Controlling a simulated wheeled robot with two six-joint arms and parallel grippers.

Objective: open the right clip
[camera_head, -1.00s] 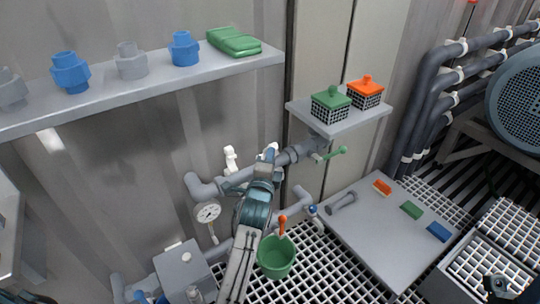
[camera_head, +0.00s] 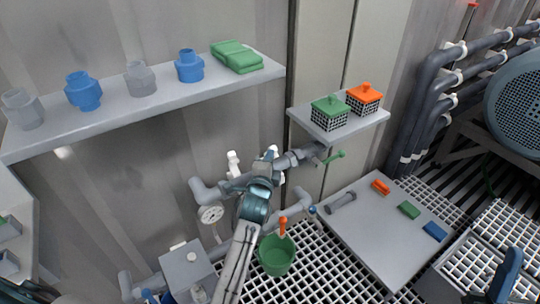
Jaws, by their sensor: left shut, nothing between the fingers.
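A grey pipe (camera_head: 232,186) runs along the wall with two white clips on it. The left clip (camera_head: 233,163) stands up from the pipe, clear of my gripper. The right clip (camera_head: 273,150) is mostly hidden behind my left gripper; only small white bits show beside it. My left gripper (camera_head: 266,164) is shut and empty, at the right clip's place on the pipe. Whether it touches the clip I cannot tell. My right gripper is not in view; a blue and dark part that looks like my right arm shows at the lower right.
A gauge (camera_head: 211,214) hangs under the pipe. A green bucket (camera_head: 276,262) with an orange-handled tool stands below. A shelf (camera_head: 130,108) with fittings is above left. A small shelf (camera_head: 337,133) holds two lidded baskets. A grey table (camera_head: 375,235) is at right.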

